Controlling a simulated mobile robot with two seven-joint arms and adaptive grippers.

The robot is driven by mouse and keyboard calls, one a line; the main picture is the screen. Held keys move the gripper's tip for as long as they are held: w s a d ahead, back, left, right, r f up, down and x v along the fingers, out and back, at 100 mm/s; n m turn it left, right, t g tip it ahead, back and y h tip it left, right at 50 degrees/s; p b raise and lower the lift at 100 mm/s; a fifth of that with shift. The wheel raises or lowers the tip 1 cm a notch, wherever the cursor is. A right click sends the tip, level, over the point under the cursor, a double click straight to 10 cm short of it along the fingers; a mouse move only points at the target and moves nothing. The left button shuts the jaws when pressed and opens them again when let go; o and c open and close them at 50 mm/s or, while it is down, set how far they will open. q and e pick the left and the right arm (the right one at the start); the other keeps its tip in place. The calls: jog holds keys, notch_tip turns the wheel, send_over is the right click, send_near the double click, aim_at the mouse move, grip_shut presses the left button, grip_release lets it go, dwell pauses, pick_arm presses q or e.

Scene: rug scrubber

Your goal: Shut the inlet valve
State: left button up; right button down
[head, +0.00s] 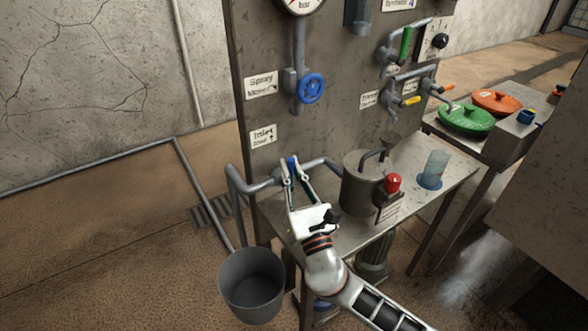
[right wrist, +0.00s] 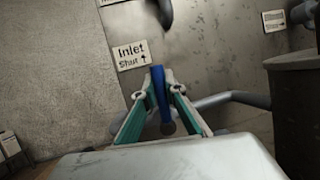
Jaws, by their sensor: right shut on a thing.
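The inlet valve's blue lever handle (head: 292,163) is on the grey pipe at the left of the metal bench, below the "Inlet Shut" label (head: 263,135). The label's arrow points up. In the right wrist view the blue handle (right wrist: 160,88) stands nearly upright between the fingers, with a dark round pivot at its lower end. My right gripper (head: 291,170) is shut on the handle; its fingertips (right wrist: 160,88) flank it on both sides. The fingers hide part of the handle and the valve body. My left gripper is not in the head view.
A grey pot (head: 357,190) with a red knob (head: 393,182) stands on the bench right of my gripper. A blue spray wheel (head: 310,88) is above. A bucket (head: 252,285) stands on the floor below left. A blue-tinted glass (head: 433,168) is at the bench's right.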

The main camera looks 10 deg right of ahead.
jog(key=shift+s+a+n+y, duration=0.15)
jog(key=shift+a+n+y, duration=0.2)
jog(key=shift+n, duration=0.35)
jog(key=shift+d, duration=0.1)
jog(key=c, duration=2.1)
grip_release()
jog(key=shift+s+f, duration=0.15)
jog(key=shift+s, duration=0.15)
jog(key=v, duration=1.1)
jog(key=shift+s+d+f, duration=0.1)
jog(key=shift+s, duration=0.05)
